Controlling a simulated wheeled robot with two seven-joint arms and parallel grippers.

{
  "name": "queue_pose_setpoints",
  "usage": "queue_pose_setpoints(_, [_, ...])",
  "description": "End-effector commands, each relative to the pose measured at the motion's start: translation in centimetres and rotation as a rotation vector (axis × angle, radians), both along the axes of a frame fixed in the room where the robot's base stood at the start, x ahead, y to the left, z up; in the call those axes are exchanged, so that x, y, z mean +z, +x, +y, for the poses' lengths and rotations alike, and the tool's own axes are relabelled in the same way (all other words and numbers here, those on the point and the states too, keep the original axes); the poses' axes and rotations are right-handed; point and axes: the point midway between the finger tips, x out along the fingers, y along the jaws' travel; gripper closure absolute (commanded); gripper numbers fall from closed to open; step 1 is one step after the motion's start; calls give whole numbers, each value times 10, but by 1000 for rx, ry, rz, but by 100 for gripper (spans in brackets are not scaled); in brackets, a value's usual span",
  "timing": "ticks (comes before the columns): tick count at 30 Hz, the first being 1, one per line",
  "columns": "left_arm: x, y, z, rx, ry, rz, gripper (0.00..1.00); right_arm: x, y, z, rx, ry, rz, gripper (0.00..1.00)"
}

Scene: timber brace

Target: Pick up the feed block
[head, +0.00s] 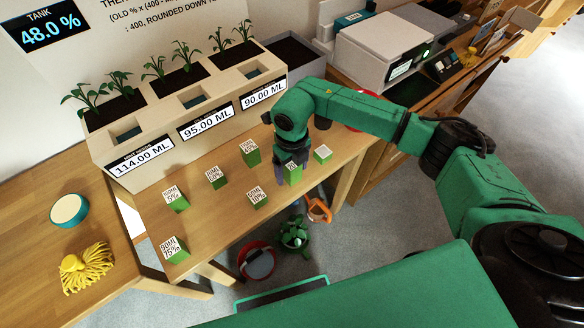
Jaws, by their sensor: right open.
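Several small green blocks with white tops stand on the wooden table. One labelled block (293,175) is at my right gripper (290,170), which reaches down from above with its jaws open beside or around it. Whether the fingers touch it, I cannot tell. Other labelled blocks are one reading 60ML 10% (257,198), one reading 90ML 15% (174,252), one ending in 5% (176,200), one in the middle (216,179) and one at the back (250,154). Another block (322,154), its top text unreadable, is just right of the gripper. My left gripper is not in view.
A planter box (190,120) with seedlings and labels 114.00, 95.00 and 90.00 ML stands behind. A tank display (47,30) reads 48.0%. A bowl (69,210) and yellow mop head (85,268) lie left. A red bucket (257,262) is on the floor.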

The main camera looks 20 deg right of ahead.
Motion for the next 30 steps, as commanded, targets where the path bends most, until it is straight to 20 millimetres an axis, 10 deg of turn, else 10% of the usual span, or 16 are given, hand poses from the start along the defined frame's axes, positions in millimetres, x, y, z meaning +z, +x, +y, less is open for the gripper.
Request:
queue_pose_setpoints(2, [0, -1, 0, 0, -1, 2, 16, 0, 0, 0, 0, 0, 0, 19])
queue_pose_setpoints(9, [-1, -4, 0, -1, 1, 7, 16, 0, 0, 0, 0, 0, 0, 100])
queue_pose_setpoints(22, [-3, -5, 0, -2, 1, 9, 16, 17, 1, 0, -1, 1, -4, 100])
queue_pose_setpoints(30, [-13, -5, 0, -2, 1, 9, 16, 100, 2, 0, 0, 2, -10, 100])
